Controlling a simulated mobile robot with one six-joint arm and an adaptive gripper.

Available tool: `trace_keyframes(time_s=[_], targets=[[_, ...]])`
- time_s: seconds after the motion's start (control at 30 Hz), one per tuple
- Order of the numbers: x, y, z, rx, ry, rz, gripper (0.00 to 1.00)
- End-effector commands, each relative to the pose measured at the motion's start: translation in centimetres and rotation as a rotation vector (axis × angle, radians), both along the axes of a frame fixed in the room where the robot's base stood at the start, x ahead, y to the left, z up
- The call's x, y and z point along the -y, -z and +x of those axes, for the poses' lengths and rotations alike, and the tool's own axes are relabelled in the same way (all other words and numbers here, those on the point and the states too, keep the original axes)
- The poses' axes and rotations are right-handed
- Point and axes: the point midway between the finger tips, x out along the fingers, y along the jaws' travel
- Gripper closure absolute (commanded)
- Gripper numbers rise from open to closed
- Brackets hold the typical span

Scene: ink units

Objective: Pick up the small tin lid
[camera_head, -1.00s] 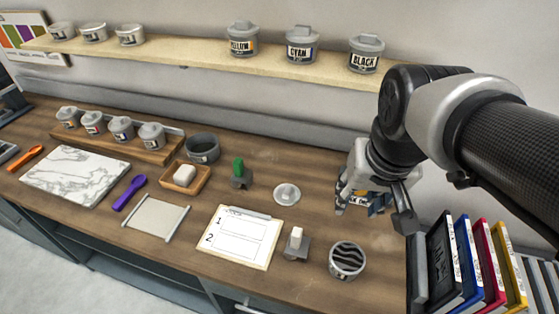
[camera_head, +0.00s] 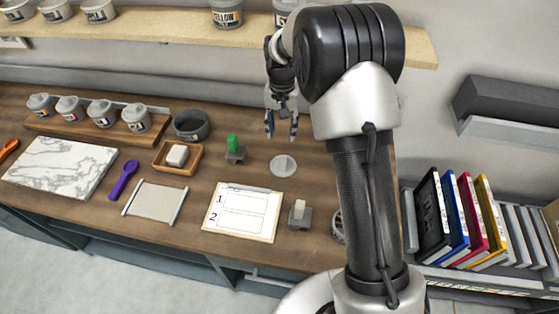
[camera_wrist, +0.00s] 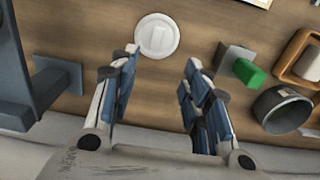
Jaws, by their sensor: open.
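The small tin lid (camera_head: 283,165) is a round, light grey disc with a raised bar handle. It lies flat on the wooden counter, right of the green-topped block. It also shows in the wrist view (camera_wrist: 157,36), at the top, just beyond the left fingertip. My gripper (camera_head: 281,130) is open and empty above the back of the counter, behind the lid in the head view. In the wrist view its two blue-padded fingers (camera_wrist: 160,66) stand apart, with bare wood between them. The lid is apart from the fingers and nothing hides it.
A block with a green top (camera_head: 235,151) and a dark grey bowl (camera_head: 191,127) stand left of the lid. A numbered sheet (camera_head: 241,213) and a block with a white top (camera_head: 300,214) lie in front. A shelf with tins (camera_head: 227,14) runs above. Colored upright cases (camera_head: 455,220) stand at right.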

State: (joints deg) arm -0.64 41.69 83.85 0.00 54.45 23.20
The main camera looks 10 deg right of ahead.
Motion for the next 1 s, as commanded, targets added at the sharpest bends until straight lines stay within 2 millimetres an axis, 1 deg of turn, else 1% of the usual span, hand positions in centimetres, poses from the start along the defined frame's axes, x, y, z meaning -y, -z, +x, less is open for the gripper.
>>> trace_keyframes(time_s=[0.03,0.1,0.3,0.4,0.5,0.67,0.77,1.0], targets=[[0.0,1.4,-0.1,-0.004,0.000,0.000,0.57],[0.0,3.0,-0.1,-0.005,0.000,0.000,0.57],[0.1,7.3,-0.1,-0.004,-0.001,0.000,0.57],[0.1,9.0,-0.1,-0.003,-0.001,0.000,0.57],[0.1,10.1,-0.1,-0.002,-0.001,0.000,0.57],[0.1,10.7,0.0,0.000,-0.001,0.000,0.57],[0.2,11.5,0.0,-0.002,-0.001,0.000,0.57],[0.7,15.0,0.1,-0.003,-0.001,0.000,0.57]])
